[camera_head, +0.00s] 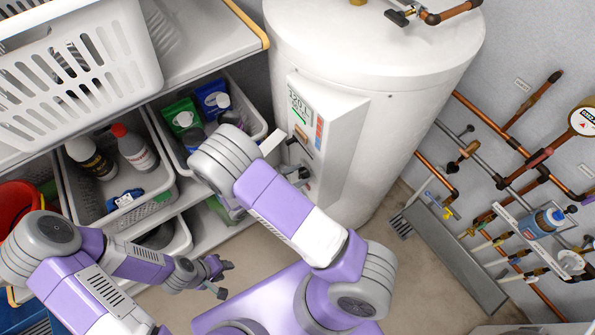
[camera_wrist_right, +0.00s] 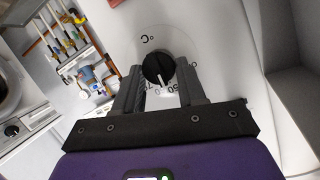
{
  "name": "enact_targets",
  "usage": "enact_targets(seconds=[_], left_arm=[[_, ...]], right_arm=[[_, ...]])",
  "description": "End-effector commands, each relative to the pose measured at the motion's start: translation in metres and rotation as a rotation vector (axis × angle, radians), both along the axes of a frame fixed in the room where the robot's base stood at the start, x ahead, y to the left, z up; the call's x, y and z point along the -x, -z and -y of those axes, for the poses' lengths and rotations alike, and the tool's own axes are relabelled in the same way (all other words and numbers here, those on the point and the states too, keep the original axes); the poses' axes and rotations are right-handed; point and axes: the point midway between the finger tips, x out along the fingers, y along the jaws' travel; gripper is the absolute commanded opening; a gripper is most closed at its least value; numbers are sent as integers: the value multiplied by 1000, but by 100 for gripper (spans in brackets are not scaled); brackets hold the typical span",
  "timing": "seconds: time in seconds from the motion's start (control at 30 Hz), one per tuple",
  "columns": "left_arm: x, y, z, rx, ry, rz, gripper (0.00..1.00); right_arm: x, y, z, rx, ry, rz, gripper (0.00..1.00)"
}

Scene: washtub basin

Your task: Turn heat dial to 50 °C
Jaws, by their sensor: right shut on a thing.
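The white water heater (camera_head: 372,50) stands at the back centre in the head view, with a control panel (camera_head: 318,128) on its front. In the right wrist view the heat dial (camera_wrist_right: 157,68) is a round black knob with a white pointer line on a pale scale plate (camera_wrist_right: 188,32). The pointer faces the lower edge of the scale, near printed numbers partly hidden by the fingers. My right gripper (camera_wrist_right: 160,75) is shut on the dial, one finger on each side. My left gripper (camera_head: 225,280) is open and empty, low at the left, away from the heater.
A shelf with bins (camera_head: 118,205) of bottles and packets stands left of the heater. A white laundry basket (camera_head: 75,75) is on top. Copper pipes (camera_head: 480,128) and a gauge (camera_head: 583,118) run along the right wall. A brush (camera_head: 401,224) stands near the heater's base.

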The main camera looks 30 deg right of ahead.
Motion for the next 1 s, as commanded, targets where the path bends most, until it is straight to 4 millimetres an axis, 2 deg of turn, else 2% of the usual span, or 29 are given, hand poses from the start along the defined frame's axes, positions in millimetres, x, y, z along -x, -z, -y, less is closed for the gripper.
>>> enact_targets(seconds=[0.13,0.57,0.6,0.73,0.77,1.0], left_arm=[[0,-6,0,0,0,0,38],[0,-6,0,0,0,0,38],[0,-6,0,0,0,0,38],[0,-6,0,0,0,0,38],[0,-6,0,0,0,0,38],[0,-6,0,0,0,0,38]], right_arm=[[0,0,0,1,1,-35,10],[0,1,-1,2,1,-49,10],[0,1,-1,2,1,-49,42],[0,1,0,2,0,-48,62],[0,1,0,3,1,-48,66],[0,0,0,4,0,-47,66]])
